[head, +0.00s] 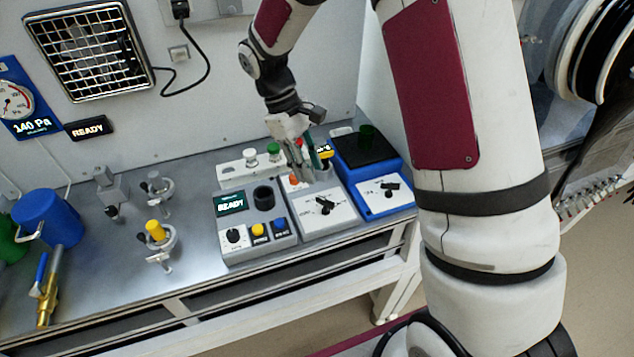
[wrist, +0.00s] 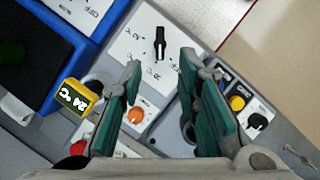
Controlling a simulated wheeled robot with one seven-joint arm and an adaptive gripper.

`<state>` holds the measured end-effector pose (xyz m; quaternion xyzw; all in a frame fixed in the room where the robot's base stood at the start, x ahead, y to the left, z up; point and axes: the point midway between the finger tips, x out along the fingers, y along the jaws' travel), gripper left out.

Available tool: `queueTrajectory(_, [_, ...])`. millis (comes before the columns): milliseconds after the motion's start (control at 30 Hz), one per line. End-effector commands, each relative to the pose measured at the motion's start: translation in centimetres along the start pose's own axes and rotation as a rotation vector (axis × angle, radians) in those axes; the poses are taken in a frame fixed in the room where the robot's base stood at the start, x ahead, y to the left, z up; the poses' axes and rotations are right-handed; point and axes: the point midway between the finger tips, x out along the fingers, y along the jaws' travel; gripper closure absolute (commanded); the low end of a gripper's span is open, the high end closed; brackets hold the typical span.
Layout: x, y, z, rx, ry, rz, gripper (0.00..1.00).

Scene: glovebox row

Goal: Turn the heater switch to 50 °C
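The heater is a grey box with a white panel (head: 328,213); the panel also shows in the wrist view (wrist: 143,47). Its black rotary switch (head: 325,205) also shows in the wrist view (wrist: 160,43), seen end-on with its long axis near vertical there. Small markings surround the switch; I cannot read surely which one it points at. A yellow display (wrist: 78,98) reads 24 °C. My gripper (head: 306,163) is open and empty above the back of the heater; its green-padded fingers (wrist: 165,100) stand apart, with the switch beyond their tips.
A blue box (head: 385,205) with its own black switch stands right of the heater. A grey unit (head: 258,243) with a READY screen, knob and buttons stands to the left. Behind are green-topped and white-topped knobs (head: 262,155). Clamps and a blue mug (head: 52,215) stand further left.

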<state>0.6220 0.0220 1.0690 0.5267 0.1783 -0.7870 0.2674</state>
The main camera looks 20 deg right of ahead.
Motion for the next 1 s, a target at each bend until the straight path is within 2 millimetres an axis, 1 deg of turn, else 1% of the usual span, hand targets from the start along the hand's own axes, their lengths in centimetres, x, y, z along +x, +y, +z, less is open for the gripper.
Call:
queueTrajectory(33, [-1.0,0.0,-0.1,0.0,0.003,0.001,0.7])
queueTrajectory(100, [-2.0,0.0,-0.1,-0.001,0.003,0.001,0.7])
queueTrajectory(233, [-3.2,0.0,0.0,-0.001,0.001,0.0,0.7])
queueTrajectory(400, [-3.8,0.0,0.0,0.0,0.001,0.0,0.7])
queueTrajectory(833, [-3.9,0.0,0.1,0.001,0.002,0.001,0.7])
queueTrajectory(933, [-4.7,-0.1,0.8,0.018,0.02,0.008,0.7])
queueTrajectory(1000, [-5.8,-0.3,1.8,0.044,0.048,0.018,0.7])
